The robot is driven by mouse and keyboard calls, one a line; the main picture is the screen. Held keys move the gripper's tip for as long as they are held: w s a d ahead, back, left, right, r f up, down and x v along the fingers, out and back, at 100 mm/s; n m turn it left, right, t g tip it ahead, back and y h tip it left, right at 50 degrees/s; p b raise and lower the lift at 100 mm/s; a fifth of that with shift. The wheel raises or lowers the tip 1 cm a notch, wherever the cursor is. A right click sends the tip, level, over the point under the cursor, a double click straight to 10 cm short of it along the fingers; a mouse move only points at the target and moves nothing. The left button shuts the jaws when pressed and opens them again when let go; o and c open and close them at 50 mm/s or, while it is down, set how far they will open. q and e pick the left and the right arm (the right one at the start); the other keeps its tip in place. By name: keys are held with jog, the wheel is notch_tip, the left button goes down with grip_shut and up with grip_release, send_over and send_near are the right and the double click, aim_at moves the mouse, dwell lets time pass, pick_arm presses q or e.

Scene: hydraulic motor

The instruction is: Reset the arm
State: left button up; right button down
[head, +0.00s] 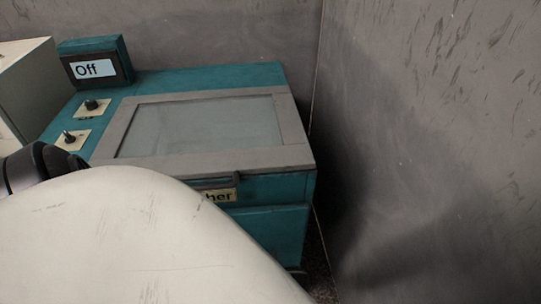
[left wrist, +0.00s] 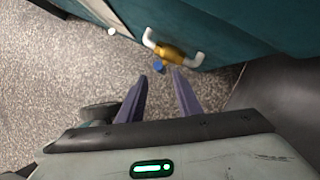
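My left gripper (left wrist: 160,77) shows in the left wrist view. Its two dark purple fingers stand apart and nothing shows held between them. It points over speckled floor, near the lower edge of a teal surface. A yellow fitting with white pipe-like ends (left wrist: 171,50) is beyond the fingertips, against the teal surface. A small blue piece (left wrist: 159,67) shows just below the fitting; I cannot tell whether it is attached. In the head view a large white rounded part of my own arm fills the lower left and hides what is behind it. My right gripper is in neither view.
A teal machine (head: 190,78) with a framed glass lid (head: 205,125), an "Off" sign (head: 93,69) and two dark knobs stands in the head view. A pale box (head: 28,88) is at its left. Grey walls (head: 430,150) close in behind and right. Speckled floor (left wrist: 50,95) is open at left.

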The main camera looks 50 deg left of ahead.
pick_arm(q)
jog(key=shift+v, duration=0.85)
jog(key=shift+d, duration=0.1)
jog(key=s+d+r+n+t+h, duration=0.1)
jog(key=s+d+n+h, duration=0.15)
jog(key=d, duration=0.45)
jog(key=s+d+n+t+h, duration=0.1)
jog(key=d+n+t+h, duration=0.15)
jog(key=d, duration=0.35)
notch_tip(320, 180, up, 14)
jog(key=w+n+t+h, duration=0.2)
jog(key=n+t, duration=0.3)
jog(key=n, duration=0.5)
jog(key=shift+a+n, duration=0.4)
jog(key=shift+a, duration=0.05)
jog(key=shift+s, duration=0.15)
